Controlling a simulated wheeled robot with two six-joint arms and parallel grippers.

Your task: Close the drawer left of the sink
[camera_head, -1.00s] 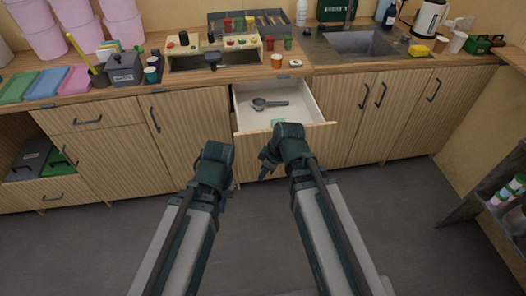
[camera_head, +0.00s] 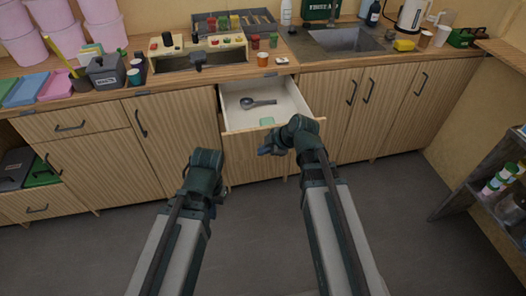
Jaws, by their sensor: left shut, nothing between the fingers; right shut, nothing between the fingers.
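The drawer (camera_head: 240,118) left of the sink (camera_head: 342,40) is pulled open, its light interior showing. A dark metal scoop-like utensil (camera_head: 258,102) and a small pale green item (camera_head: 267,121) lie inside it. My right gripper (camera_head: 266,150) is just in front of the drawer's front panel, its tip pointing left. It is shut and empty; I cannot tell whether it touches the panel. My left gripper (camera_head: 186,178) is lower and to the left, in front of the cabinet doors. It is shut and empty, and its fingertips are partly hidden by its wrist.
The wooden counter (camera_head: 292,66) above carries an orange cup (camera_head: 262,59), a condiment rack and a waste box (camera_head: 106,73). Closed cabinet doors flank the drawer. A dark shelf unit (camera_head: 490,190) stands at the right. The grey floor between is clear.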

